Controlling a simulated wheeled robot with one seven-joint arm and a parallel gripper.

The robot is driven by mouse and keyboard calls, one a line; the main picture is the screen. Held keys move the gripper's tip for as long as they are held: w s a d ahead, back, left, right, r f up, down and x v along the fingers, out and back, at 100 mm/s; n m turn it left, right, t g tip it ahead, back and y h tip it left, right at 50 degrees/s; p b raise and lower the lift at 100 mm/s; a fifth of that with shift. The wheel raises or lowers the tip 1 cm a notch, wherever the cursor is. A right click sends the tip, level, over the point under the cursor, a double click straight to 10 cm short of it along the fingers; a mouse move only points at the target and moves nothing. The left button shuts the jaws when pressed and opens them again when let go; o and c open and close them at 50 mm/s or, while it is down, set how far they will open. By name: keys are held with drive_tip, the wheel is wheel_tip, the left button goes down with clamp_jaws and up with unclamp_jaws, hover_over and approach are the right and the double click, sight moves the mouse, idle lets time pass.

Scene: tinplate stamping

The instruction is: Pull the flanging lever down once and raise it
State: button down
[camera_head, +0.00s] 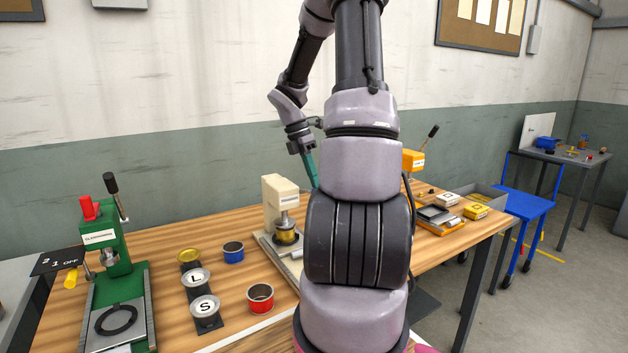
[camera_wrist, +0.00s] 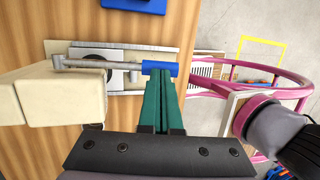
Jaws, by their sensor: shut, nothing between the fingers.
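The cream machine (camera_head: 280,193) stands mid-table with a gold tin under its head. Its lever (camera_wrist: 110,65) shows in the wrist view as a grey rod running right from the cream body (camera_wrist: 55,95) to a blue grip (camera_wrist: 160,68). In the head view my arm hides this lever. My gripper (camera_head: 314,184) is shut and empty, its teal fingers pointing down beside the cream machine. In the wrist view the fingertips (camera_wrist: 160,78) are at the blue grip; I cannot tell if they touch it.
A green press (camera_head: 105,250) with a black-knobbed lever stands at left. Tins and lids (camera_head: 260,297) lie between it and the cream machine. An orange machine (camera_head: 413,160) with another lever and yellow boxes (camera_head: 475,210) are at right.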

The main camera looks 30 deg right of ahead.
drive_tip(key=shift+s+f, duration=0.1)
drive_tip(key=shift+f, duration=0.15)
drive_tip(key=x, duration=0.3)
drive_tip(key=a+x, duration=0.1)
drive_tip(key=x, duration=0.1)
drive_tip(key=shift+s+f, duration=0.3)
